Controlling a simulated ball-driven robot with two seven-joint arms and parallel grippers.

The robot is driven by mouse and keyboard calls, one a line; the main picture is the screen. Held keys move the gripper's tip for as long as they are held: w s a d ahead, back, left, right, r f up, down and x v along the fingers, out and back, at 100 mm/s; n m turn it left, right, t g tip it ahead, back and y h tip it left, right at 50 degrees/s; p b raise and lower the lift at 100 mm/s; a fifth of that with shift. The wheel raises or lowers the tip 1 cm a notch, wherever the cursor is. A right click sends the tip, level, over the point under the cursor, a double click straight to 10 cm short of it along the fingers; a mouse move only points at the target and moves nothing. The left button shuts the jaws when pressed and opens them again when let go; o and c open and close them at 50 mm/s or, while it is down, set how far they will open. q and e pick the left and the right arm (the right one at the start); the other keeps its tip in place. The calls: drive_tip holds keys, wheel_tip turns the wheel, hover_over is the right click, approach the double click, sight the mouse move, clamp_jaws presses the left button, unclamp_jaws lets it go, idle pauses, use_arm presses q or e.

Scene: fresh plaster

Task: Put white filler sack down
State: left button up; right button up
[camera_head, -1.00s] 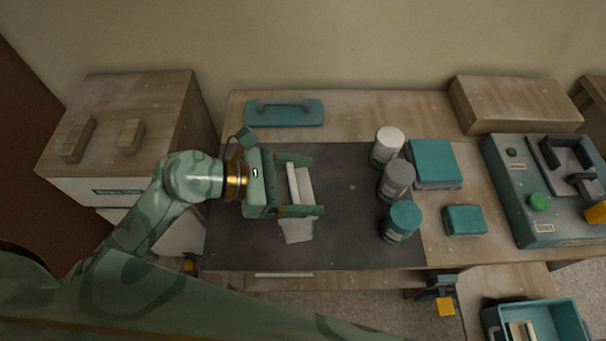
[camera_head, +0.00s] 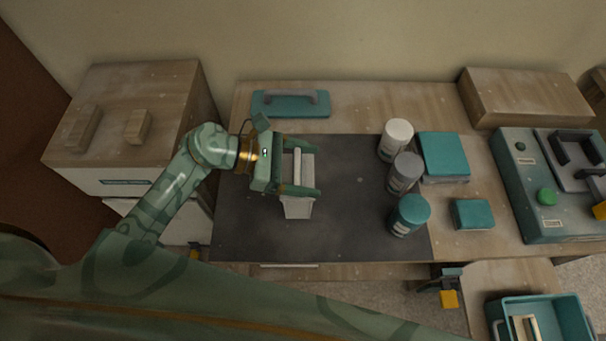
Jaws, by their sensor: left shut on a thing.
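The white filler sack (camera_head: 298,207) is between the fingers of my left gripper (camera_head: 300,168), over the left half of a dark grey mat (camera_head: 340,225) on the wooden table. Its lower end sticks out below the fingers, and part of it is hidden by them. My left gripper is shut on the sack. I cannot tell whether the sack touches the mat. My right gripper is not in view.
A white tub (camera_head: 396,141), a grey tub (camera_head: 404,175) and a teal tub (camera_head: 409,216) stand at the mat's right edge. A teal float (camera_head: 290,105) lies behind the mat. Teal boxes (camera_head: 443,155) stand further right. The mat's middle is clear.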

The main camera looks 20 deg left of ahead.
sight(290, 173)
use_arm(q)
drive_tip(key=shift+w+a+f, duration=0.2)
drive_tip(key=shift+a+f, duration=0.05)
drive_tip(key=shift+f, duration=0.05)
drive_tip(key=shift+w+a+f+b, duration=0.1)
drive_tip(key=shift+f+b, duration=0.45)
drive_tip(key=shift+f, duration=1.25)
drive_tip(key=o, duration=1.7)
drive_tip(key=shift+f, duration=0.1)
drive_tip(key=shift+r, duration=0.2)
drive_tip(key=v, duration=1.2)
drive_tip(key=shift+f, duration=0.1)
